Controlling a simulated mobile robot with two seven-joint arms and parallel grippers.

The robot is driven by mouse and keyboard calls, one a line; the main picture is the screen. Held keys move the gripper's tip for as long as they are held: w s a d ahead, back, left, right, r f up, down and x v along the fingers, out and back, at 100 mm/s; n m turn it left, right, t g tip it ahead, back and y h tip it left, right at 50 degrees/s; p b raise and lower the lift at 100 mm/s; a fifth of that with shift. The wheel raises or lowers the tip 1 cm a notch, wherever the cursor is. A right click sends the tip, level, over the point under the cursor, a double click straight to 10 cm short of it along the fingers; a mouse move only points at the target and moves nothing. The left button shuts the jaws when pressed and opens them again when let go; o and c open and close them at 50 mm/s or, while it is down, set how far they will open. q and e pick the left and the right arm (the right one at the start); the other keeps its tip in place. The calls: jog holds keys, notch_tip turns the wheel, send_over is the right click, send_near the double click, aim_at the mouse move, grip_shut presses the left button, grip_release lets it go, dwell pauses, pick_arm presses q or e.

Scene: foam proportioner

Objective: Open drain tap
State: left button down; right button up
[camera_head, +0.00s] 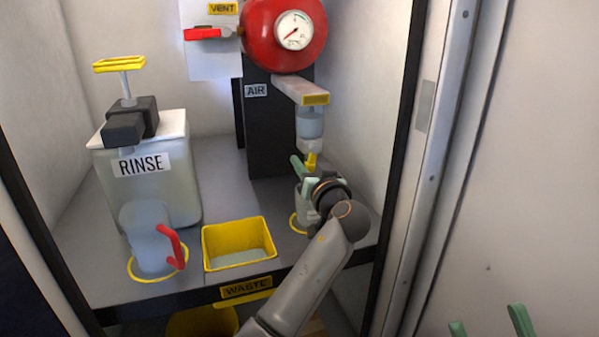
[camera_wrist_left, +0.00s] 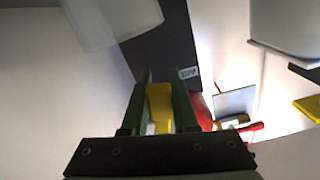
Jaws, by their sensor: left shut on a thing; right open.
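The drain tap (camera_head: 311,159) is a small yellow piece under the clear filter bowl (camera_head: 310,122), below the AIR label. My left gripper (camera_head: 305,177) has pale green fingers and is at the tap, its arm reaching in from below. In the left wrist view the gripper (camera_wrist_left: 160,100) is shut with the yellow tap (camera_wrist_left: 159,104) between its two fingers. The fingers hide part of the tap. My right gripper (camera_head: 488,323) shows only its two green fingertips at the lower right, spread apart and empty, away from the tap.
A RINSE tank (camera_head: 150,185) stands at left, with a clear jug (camera_head: 150,240) with a red handle in front. A yellow tray (camera_head: 238,243) is in the middle of the shelf. A red tank (camera_head: 283,55) with a gauge is above. The cabinet's right wall (camera_head: 375,90) is close.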

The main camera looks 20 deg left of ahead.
pick_arm(q)
jog(key=shift+w+d+f+n, duration=0.15)
jog(key=shift+d+n, duration=0.1)
jog(key=shift+n, duration=0.25)
jog(key=shift+w+d+r+n, duration=0.1)
jog(key=shift+d+n, duration=0.1)
jog(key=shift+n, duration=0.3)
pick_arm(e)
jog(key=shift+f, duration=0.15)
pick_arm(q)
jog(key=c, duration=0.7)
grip_release()
pick_arm(e)
jog(key=shift+s+d, duration=0.1)
